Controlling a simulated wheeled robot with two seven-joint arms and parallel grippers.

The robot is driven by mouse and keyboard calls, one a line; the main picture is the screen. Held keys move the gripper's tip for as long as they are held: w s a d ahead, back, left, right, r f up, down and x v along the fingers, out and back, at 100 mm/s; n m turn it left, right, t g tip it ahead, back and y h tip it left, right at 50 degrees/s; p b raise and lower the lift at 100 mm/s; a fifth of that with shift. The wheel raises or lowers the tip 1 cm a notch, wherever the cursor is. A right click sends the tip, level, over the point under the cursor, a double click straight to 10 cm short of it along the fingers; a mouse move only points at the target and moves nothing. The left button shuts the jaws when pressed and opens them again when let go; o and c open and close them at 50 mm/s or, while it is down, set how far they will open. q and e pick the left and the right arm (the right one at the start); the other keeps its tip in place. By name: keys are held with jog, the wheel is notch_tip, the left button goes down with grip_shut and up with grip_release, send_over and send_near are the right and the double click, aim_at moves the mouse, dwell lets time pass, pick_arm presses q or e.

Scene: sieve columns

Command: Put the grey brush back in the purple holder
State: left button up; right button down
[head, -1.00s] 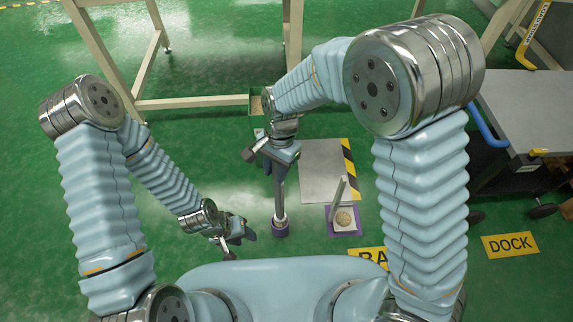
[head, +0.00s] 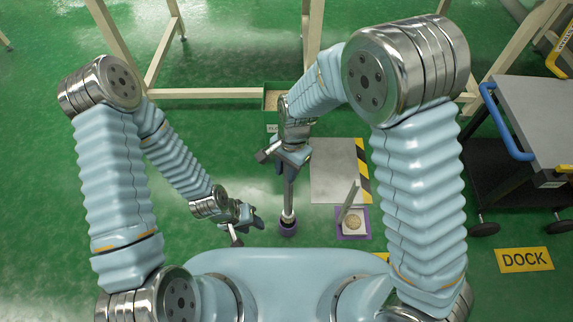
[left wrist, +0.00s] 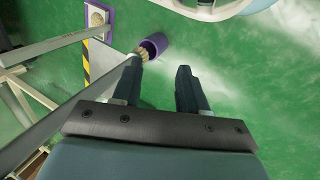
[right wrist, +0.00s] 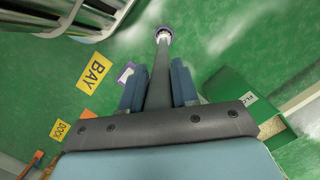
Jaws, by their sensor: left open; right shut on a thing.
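My right gripper (head: 290,158) is shut on the grey brush (head: 289,196), whose long shaft points down to the floor. The purple holder (head: 288,230), a small cup, stands below the brush's lower end. In the right wrist view the shaft (right wrist: 159,75) runs between the fingers to the holder's rim. In the left wrist view the pale bristles (left wrist: 144,54) show at the mouth of the holder (left wrist: 157,44); I cannot tell how far they are inside. My left gripper (head: 248,217) is open and empty, left of the holder and apart from it.
A purple-edged base (head: 354,232) with a grey post and a round tan disc stands right of the holder. A grey plate (head: 334,172) with a striped edge lies behind it. A cart (head: 530,110) is at the right, a green box (head: 271,98) behind. Floor at left is clear.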

jog(key=b, duration=0.3)
send_over(286, 197)
notch_tip(286, 197, down, 4)
jog(key=f, duration=0.1)
notch_tip(286, 197, down, 3)
jog(key=b, duration=0.4)
jog(key=shift+w+f, duration=0.15)
pick_arm(q)
notch_tip(286, 197, down, 10)
jog(key=a+b, duration=0.2)
jog(key=b, duration=0.1)
jog(key=shift+w+a+f, duration=0.2)
jog(key=shift+w+f, duration=0.05)
jog(key=shift+w, duration=0.2)
pick_arm(e)
jog(key=shift+f, duration=2.3)
pick_arm(q)
jog(key=shift+f+b, duration=0.3)
jog(key=shift+f, duration=0.05)
pick_arm(e)
jog(key=shift+f, duration=0.6)
jog(key=c, duration=0.8)
grip_release()
